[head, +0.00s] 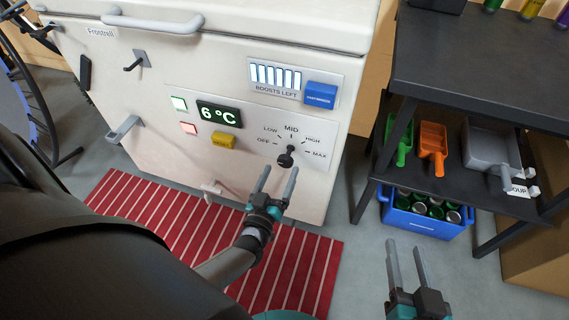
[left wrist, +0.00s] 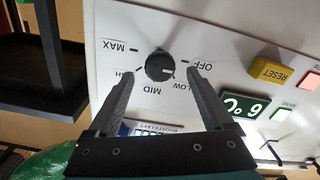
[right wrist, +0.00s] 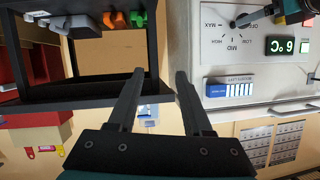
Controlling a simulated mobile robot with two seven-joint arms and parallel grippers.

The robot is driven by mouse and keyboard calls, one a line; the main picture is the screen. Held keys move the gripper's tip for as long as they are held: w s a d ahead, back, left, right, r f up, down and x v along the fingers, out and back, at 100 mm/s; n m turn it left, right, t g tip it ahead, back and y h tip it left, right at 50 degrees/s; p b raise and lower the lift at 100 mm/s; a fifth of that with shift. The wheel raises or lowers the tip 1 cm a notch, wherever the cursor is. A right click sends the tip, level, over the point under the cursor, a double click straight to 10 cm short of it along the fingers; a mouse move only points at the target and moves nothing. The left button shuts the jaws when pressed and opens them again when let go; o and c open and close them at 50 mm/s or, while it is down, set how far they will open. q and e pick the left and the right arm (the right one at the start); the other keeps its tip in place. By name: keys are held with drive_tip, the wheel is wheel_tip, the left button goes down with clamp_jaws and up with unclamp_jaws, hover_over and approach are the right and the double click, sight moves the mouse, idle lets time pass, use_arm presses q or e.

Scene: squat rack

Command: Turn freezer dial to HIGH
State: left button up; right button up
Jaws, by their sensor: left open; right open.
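The freezer (head: 215,60) is a white chest with a control panel on its front. Its black round dial (head: 286,157) sits low on the panel, with OFF, LOW, MID, HIGH and MAX around it. In the left wrist view the dial (left wrist: 160,66) has a small white mark on the OFF/LOW side; the exact setting is hard to tell. My left gripper (head: 276,180) is open and empty just in front of and below the dial, its fingers spread to either side in the left wrist view. My right gripper (head: 404,248) is open and empty over the floor at the lower right.
The panel has a 6 °C display (head: 218,114), a yellow RESET button (head: 223,140) and a blue button (head: 320,95). A dark shelf (head: 480,50) with scoops stands right, above a blue crate (head: 425,222) of cans. A red striped mat (head: 300,260) lies on the floor.

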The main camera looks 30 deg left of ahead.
sight(284, 164)
use_arm(q)
drive_tip(key=shift+b+x, duration=0.5)
drive_tip(key=shift+x, duration=1)
drive_tip(key=shift+w+a, duration=0.15)
drive_tip(key=shift+w, duration=0.55)
use_arm(e)
drive_tip(key=shift+s+a+r+m+t+y, duration=0.25)
drive_tip(key=shift+a+r+t, duration=0.25)
drive_tip(key=shift+t, duration=0.3)
drive_tip(key=shift+s+a+r+m+t+y, duration=0.15)
drive_tip(key=shift+s+a+r+t+y, duration=0.3)
drive_tip(key=shift+t, duration=0.35)
drive_tip(key=shift+w+d, duration=0.1)
use_arm(q)
clamp_jaws()
